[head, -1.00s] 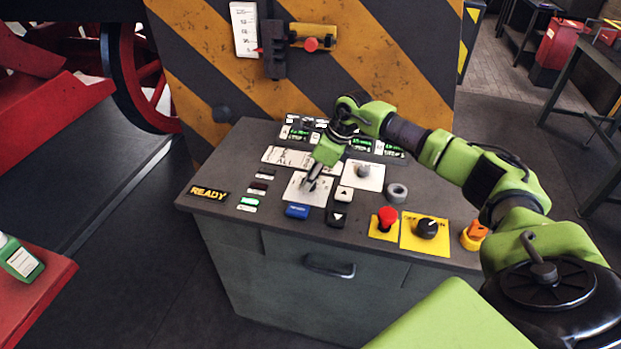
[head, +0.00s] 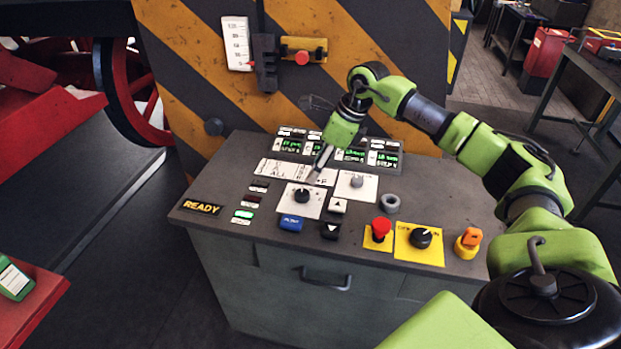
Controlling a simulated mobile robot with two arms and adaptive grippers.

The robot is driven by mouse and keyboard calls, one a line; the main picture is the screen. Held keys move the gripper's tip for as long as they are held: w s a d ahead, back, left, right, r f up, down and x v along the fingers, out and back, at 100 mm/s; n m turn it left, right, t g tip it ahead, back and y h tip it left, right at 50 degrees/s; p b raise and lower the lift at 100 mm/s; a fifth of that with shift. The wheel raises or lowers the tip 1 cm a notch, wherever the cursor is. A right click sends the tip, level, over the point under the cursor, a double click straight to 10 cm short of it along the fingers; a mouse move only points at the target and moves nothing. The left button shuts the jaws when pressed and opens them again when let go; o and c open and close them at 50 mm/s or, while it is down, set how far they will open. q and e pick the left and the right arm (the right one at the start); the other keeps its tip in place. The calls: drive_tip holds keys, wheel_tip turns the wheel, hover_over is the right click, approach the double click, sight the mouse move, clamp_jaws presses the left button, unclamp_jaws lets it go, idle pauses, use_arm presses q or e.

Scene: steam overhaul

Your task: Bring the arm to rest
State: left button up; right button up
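My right gripper (head: 321,160) hangs from the green arm that comes in from the right. It is above the control desk (head: 450,195), just up and right of a black rotary knob (head: 302,195) on a white plate. A gap seems to show between its tip and the knob. The fingers are thin and seen from the side, so I cannot tell whether they are open or shut. No held object shows. My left gripper is not in view.
The desk carries a red mushroom button (head: 381,228), a black selector (head: 421,238) on yellow, an orange switch (head: 468,242), a blue button (head: 291,223) and a grey ring (head: 390,203). A striped panel (head: 390,45) rises behind. A red table (head: 40,300) stands at left.

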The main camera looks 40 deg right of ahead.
drive_tip(key=shift+v, duration=0.95)
